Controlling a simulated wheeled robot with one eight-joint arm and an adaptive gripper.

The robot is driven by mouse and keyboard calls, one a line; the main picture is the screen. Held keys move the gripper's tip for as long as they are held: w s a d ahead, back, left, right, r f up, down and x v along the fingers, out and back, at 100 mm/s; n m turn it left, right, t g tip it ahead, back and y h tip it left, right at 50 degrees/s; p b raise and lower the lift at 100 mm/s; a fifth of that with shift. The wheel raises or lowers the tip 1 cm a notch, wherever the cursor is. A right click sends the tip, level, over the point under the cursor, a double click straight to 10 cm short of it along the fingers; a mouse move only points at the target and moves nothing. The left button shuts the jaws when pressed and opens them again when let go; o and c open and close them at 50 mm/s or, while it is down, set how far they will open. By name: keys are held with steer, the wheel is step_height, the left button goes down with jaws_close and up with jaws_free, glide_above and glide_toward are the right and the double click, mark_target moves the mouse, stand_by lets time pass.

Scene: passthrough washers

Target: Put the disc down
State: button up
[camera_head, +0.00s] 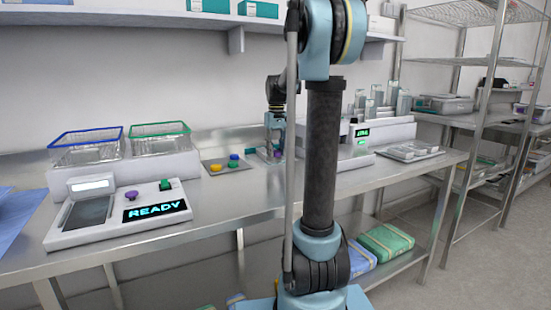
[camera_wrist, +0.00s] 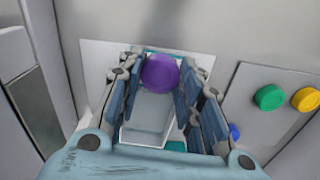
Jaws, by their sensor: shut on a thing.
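A purple disc (camera_wrist: 160,72) is between the fingertips of my gripper (camera_wrist: 158,76) in the wrist view. The fingers are shut on its sides. In the head view my gripper (camera_head: 275,147) points down at the back of the steel counter, right of a grey plate with coloured discs. Below the disc in the wrist view is a pale plate (camera_wrist: 95,58) with a white and teal piece on it. I cannot tell whether the disc touches what is below.
Green (camera_wrist: 270,97) and yellow (camera_wrist: 306,99) discs lie on the grey plate (camera_head: 211,173); a blue disc is partly hidden in the wrist view. A READY console (camera_head: 100,238) and wire baskets (camera_head: 88,147) stand left. A white device (camera_head: 352,160) stands right of my gripper, near the wall.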

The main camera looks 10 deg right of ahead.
steer(key=shift+f, duration=1.45)
steer(key=o, duration=0.8)
steer(key=shift+o, duration=0.2)
step_height(320, 180, up, 12)
